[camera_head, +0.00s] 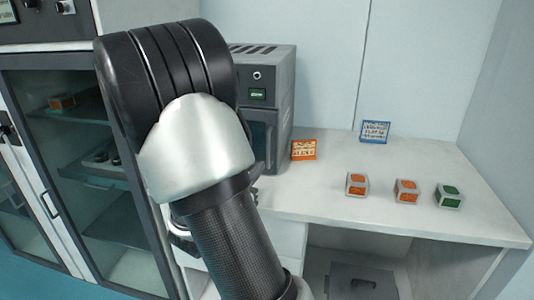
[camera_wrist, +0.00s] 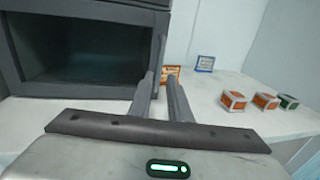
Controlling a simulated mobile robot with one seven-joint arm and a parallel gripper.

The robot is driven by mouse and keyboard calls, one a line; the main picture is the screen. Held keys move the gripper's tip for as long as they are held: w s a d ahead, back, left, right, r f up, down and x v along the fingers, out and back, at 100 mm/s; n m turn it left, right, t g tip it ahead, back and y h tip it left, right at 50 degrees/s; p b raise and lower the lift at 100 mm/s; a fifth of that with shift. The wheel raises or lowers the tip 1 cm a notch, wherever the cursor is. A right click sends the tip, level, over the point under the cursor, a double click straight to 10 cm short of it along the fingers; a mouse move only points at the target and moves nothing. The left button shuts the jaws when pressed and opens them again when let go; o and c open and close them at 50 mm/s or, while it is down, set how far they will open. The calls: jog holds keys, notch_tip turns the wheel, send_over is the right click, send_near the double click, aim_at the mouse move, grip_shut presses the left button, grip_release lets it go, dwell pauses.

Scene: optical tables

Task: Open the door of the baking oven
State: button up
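The baking oven (camera_head: 285,105) is a grey box on the white worktop, largely hidden behind my arm in the head view. In the wrist view its door (camera_wrist: 85,50) fills the upper left, with a dark window in a grey frame; it looks shut. A thin upright handle (camera_wrist: 158,55) runs along the door's right edge. My gripper (camera_wrist: 160,80) is open, with a gap between its two fingers and nothing held. Its fingertips are just below the handle's lower end in the picture; I cannot tell whether they touch it.
An orange sign (camera_head: 304,150) and a blue sign (camera_head: 375,131) stand on the worktop (camera_head: 320,195). Two orange-topped cubes (camera_head: 357,185) (camera_head: 406,191) and a green cube (camera_head: 448,196) sit to the right. A glass-fronted cabinet (camera_head: 90,170) stands at left.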

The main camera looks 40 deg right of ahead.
aim_at(268, 151)
jog(key=b+x, duration=0.1)
jog(key=x, duration=0.9)
jog(key=shift+w+d, duration=0.1)
jog(key=shift+d, duration=0.1)
grip_shut()
